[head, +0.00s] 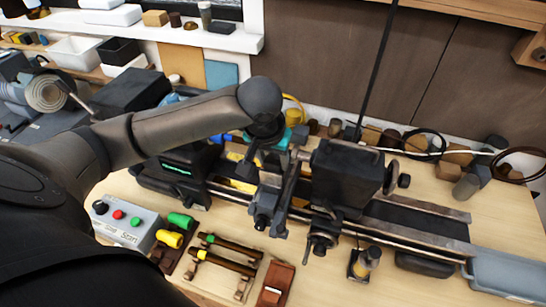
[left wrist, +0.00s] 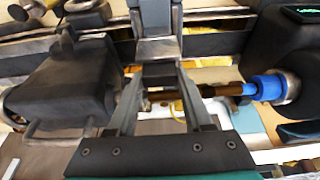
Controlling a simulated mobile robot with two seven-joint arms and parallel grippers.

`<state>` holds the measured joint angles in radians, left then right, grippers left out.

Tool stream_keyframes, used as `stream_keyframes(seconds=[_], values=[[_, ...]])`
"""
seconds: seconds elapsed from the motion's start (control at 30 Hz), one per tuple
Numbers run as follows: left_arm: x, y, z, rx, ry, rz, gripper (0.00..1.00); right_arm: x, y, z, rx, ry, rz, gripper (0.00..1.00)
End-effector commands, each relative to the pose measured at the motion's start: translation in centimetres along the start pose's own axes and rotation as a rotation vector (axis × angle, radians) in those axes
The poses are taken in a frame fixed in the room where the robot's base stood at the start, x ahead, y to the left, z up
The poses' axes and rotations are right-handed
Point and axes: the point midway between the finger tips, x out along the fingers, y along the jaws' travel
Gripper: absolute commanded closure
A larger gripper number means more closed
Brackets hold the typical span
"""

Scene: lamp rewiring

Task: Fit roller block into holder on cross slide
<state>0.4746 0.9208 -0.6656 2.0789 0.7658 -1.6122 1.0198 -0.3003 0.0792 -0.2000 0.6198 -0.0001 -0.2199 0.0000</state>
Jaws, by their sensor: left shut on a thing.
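My left gripper (head: 266,165) is over the bed of the lathe-like machine, with its fingers pointing down. In the left wrist view its two fingers (left wrist: 158,95) close on a dark grey metal block (left wrist: 158,48), which I take for the roller block. The cross slide (head: 266,204) is just below the gripper in the head view, with dark clamp-like parts on it. The block is close over or at the slide. The holder is not clearly distinguishable, and I cannot tell whether the block is seated. My right gripper is not in view.
A black machine block (head: 345,175) stands right of the gripper. A rod with a blue collar (left wrist: 264,86) runs behind the fingers. In front are a button box (head: 130,225), tools on a rack (head: 225,254), a red-brown block (head: 275,284) and a small bottle (head: 366,262).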

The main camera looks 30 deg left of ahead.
Motion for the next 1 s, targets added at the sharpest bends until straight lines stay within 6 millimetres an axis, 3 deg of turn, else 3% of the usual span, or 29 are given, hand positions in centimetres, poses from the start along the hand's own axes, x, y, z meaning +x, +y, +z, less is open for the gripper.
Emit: stream_keyframes(seconds=[0.5,0.53,0.83,1.0], values=[[0.76,0.02,0.24,0.0,0.001,0.0,1.0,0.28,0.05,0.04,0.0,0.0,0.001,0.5],[0.75,0.02,0.23,0.0,0.001,0.001,0.47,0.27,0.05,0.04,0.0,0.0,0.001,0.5],[0.74,0.02,0.24,0.0,0.0,0.0,0.14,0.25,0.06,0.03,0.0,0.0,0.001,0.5],[0.73,0.02,0.24,0.0,0.0,0.0,0.14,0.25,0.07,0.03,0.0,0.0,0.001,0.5]])
